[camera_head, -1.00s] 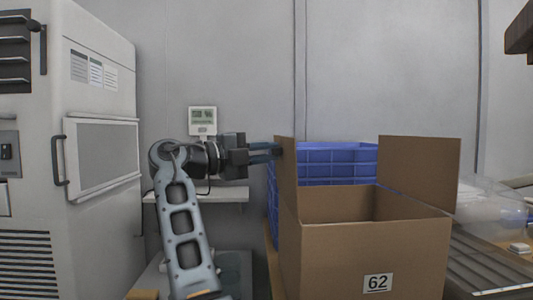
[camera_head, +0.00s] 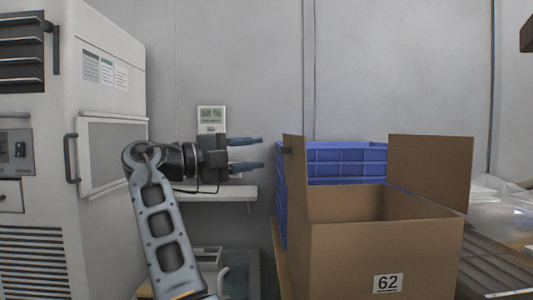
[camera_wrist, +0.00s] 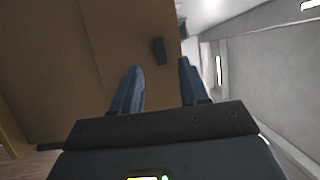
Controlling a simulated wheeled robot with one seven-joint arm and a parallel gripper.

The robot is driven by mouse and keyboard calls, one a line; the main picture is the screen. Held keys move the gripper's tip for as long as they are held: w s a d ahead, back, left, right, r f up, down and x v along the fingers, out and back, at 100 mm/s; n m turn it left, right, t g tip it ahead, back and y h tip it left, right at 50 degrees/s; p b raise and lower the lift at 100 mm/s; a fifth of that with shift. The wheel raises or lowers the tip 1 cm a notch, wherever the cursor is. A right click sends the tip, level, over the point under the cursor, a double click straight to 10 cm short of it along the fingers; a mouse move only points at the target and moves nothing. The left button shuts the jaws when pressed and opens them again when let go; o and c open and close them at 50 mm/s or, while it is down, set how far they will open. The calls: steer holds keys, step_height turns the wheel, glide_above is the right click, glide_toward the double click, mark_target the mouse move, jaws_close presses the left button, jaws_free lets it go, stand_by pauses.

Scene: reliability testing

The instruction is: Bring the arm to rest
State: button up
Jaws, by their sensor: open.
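My gripper (camera_head: 262,153) is open in the head view, its two blue-grey fingers apart and pointing right. Nothing shows between the fingers. Its tips are a little left of the raised left flap of the cardboard box (camera_head: 375,245), with a gap between. In the wrist view my gripper (camera_wrist: 162,67) also shows open, with brown cardboard (camera_wrist: 60,60) ahead and to the left. A small dark piece (camera_wrist: 159,50) shows on the cardboard near the fingertips. My arm rises from the bottom and bends at the elbow.
Blue crates (camera_head: 345,160) stand behind the box labelled 62. A white cabinet (camera_head: 110,50) is at the left. A wall shelf (camera_head: 225,192) is behind my arm, with a small display (camera_head: 211,117) above it. Clear plastic items (camera_head: 500,203) lie at the right.

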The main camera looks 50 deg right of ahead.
steer(key=shift+v, duration=0.9)
